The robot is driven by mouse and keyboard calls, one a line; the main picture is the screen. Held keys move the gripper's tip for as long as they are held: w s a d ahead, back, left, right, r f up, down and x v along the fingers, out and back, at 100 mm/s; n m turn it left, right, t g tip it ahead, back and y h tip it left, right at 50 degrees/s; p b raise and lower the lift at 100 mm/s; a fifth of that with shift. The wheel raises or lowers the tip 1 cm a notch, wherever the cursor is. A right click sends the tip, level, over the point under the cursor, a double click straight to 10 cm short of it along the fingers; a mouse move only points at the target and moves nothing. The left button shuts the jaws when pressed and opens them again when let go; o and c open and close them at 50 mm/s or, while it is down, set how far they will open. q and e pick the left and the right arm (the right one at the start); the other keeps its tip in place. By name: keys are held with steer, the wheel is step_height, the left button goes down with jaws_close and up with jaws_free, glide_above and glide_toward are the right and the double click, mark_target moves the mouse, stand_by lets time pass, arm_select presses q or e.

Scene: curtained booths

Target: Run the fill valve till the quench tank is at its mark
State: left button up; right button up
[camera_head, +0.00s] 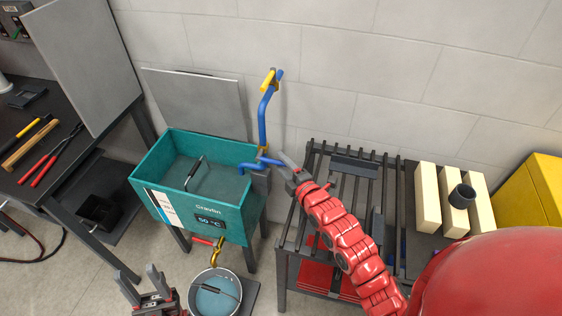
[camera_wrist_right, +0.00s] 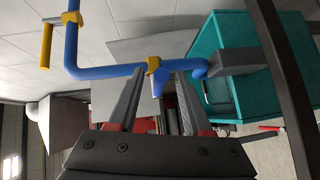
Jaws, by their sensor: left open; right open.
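The teal quench tank (camera_head: 225,222) holds dark liquid, with a black handle sticking up from it. A pale strip (camera_head: 163,207) on its front carries small markings, too small to read, beside a "50 °C" display (camera_head: 208,220). A blue pipe (camera_head: 263,118) runs down the wall to the tank, with a yellow lever (camera_head: 269,80) at its top. In the right wrist view a yellow collar (camera_wrist_right: 153,64) with a blue lever (camera_wrist_right: 158,86) sits on the pipe. My right gripper (camera_wrist_right: 155,90) is open, its fingers either side of that lever; contact is unclear. My left gripper (camera_head: 138,279) is open and empty, low in front.
A red-handled tap (camera_head: 203,241) on the tank front hangs over a bucket (camera_head: 215,296) of liquid. A slatted rack (camera_head: 322,200) stands right of the tank. A dark bench (camera_head: 25,160) with tools is at left. Pale blocks (camera_head: 427,198) and a dark cup (camera_head: 462,196) are at right.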

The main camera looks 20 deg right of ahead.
steer(key=shift+w+a, duration=0.15)
steer(key=shift+w, duration=0.35)
jaws_close()
stand_by(1.2)
